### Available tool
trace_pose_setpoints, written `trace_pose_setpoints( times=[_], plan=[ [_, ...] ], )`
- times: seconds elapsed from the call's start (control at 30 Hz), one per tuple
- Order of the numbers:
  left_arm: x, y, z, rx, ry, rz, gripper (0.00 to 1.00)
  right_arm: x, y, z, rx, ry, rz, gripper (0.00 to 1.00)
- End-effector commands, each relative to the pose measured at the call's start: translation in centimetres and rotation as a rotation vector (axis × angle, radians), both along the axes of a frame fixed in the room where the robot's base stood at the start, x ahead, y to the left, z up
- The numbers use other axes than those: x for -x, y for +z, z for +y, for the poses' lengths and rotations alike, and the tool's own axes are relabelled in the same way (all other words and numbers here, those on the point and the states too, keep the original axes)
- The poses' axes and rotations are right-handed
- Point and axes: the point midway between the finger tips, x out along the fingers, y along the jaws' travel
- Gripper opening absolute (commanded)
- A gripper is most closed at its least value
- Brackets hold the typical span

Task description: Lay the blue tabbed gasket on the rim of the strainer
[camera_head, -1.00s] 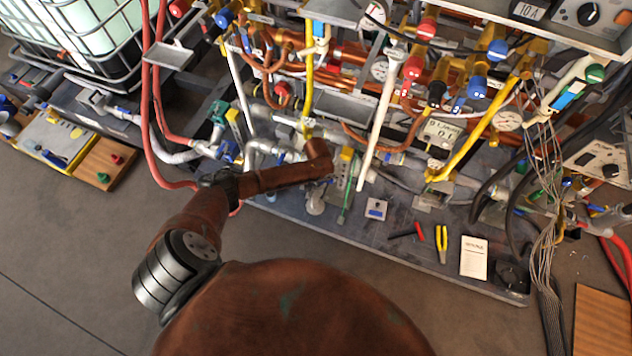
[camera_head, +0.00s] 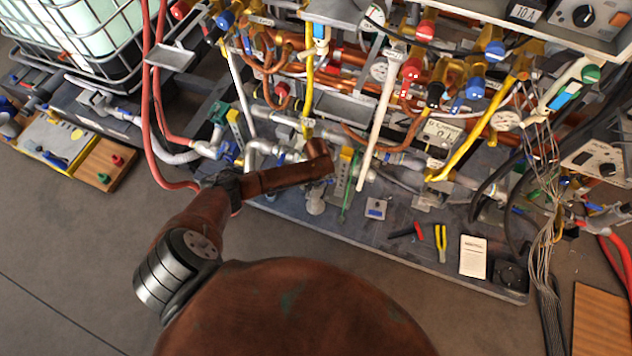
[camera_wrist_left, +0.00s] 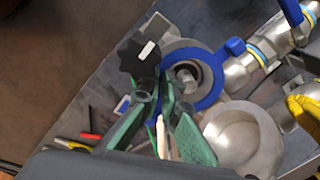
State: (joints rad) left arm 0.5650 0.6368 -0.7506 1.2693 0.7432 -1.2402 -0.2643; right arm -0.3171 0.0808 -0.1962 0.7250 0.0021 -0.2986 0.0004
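The blue tabbed gasket (camera_wrist_left: 213,94) shows in the left wrist view as a flat blue ring around a round metal opening. Its tab (camera_wrist_left: 235,46) points to the upper right. The strainer (camera_wrist_left: 186,44) is the grey metal body with that opening. I cannot tell whether the ring lies flat on its rim or sits just above it. My left gripper (camera_wrist_left: 165,92) has its green fingers close together at the ring's left edge. Whether they pinch the ring is unclear. In the head view my left arm hides the fingertips and most of this spot. My right gripper is not in view.
A round grey metal bowl (camera_wrist_left: 240,135) sits beside the ring, and a black star knob (camera_wrist_left: 138,55) stands at its left. Yellow-handled pliers (camera_head: 441,242) and a white card (camera_head: 473,256) lie on the bench's front right. Pipes and valves crowd the back.

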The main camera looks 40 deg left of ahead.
Motion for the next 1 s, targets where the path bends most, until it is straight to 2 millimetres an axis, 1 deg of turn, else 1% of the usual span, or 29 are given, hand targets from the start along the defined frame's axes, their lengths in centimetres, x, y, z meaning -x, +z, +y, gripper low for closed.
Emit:
trace_pose_setpoints(
  times=[0.27,1.0],
  plan=[
    [0.0,-0.2,0.0,0.001,0.000,0.001,0.00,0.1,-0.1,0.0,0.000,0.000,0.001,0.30],
    [0.0,-1.9,-0.1,0.001,-0.001,0.001,0.00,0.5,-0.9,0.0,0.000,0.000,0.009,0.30]
  ],
)
